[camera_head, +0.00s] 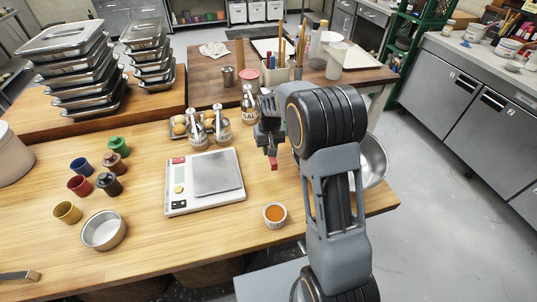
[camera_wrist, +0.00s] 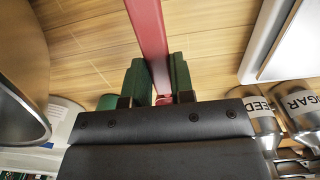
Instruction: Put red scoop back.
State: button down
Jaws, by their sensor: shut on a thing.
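My gripper (camera_head: 270,143) is above the wooden worktop, to the right of the scale. It is shut on the red scoop (camera_head: 273,164), whose small red part shows below the fingers. In the wrist view, the scoop's long red handle (camera_wrist: 149,28) runs between the dark green finger pads of my gripper (camera_wrist: 158,82) and out of the top of the picture. The scoop's bowl cannot be made out in either view.
A scale (camera_head: 205,180) and small orange-filled bowl (camera_head: 275,223) are near the gripper. Labelled bottles (camera_head: 221,132) stand behind the scale. A large metal bowl (camera_head: 375,163) is behind my arm. Several coloured cups (camera_head: 79,186) and a metal bowl (camera_head: 103,243) are left; the front worktop is partly clear.

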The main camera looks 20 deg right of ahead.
jog(key=shift+a+f, duration=0.1)
jog(key=shift+f, duration=1.55)
jog(key=shift+f, duration=0.1)
jog(key=shift+f, duration=0.15)
jog(key=c, duration=1)
grip_release()
